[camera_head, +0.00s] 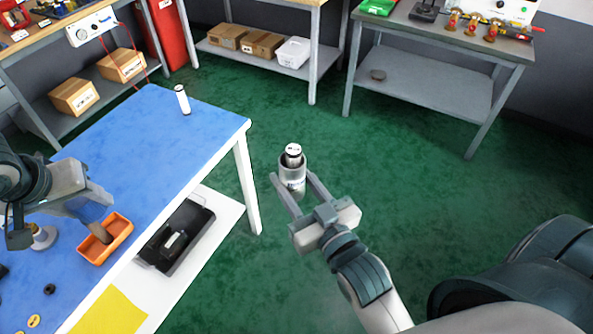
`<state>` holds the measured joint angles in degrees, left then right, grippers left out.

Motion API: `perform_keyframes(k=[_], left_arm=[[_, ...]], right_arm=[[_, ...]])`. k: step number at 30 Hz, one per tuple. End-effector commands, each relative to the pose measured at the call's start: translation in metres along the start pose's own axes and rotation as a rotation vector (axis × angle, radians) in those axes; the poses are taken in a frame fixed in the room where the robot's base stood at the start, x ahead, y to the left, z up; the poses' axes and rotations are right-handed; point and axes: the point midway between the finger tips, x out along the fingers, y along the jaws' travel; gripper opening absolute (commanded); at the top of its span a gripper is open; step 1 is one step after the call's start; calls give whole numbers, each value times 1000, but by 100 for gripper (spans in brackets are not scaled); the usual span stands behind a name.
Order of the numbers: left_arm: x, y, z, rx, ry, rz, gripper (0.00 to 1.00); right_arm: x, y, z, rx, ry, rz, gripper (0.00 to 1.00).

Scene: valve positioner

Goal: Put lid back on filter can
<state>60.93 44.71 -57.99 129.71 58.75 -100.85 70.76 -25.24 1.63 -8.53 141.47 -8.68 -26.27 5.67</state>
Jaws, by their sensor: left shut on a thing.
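The filter can (292,181) is a silver open-topped cylinder, held upright over the green floor right of the blue table. A white filter with a dark-marked top (293,150) stands up out of its mouth. My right gripper (291,176) is shut around the can, one finger on each side. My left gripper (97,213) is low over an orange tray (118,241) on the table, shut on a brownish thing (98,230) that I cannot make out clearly. A round silvery piece with a brownish top (42,238), possibly the lid, sits partly hidden beside the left gripper.
A white cylinder (183,99) stands at the far end of the blue table (150,135). Small yellowish rings lie near its front. Open floor surrounds the can; shelves and workbenches line the back.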

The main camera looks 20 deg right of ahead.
Motion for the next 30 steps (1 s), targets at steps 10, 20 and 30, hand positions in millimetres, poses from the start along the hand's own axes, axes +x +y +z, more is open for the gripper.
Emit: perform_keyframes(k=[10,20,30], left_arm=[[0,0,0,0,0,0,4],[0,0,0,0,0,0,4],[0,0,0,0,0,0,4]], right_arm=[[27,-47,1,-7,3,-230,0],[54,-95,3,-6,3,-462,0],[69,-124,5,-2,0,-600,0]])
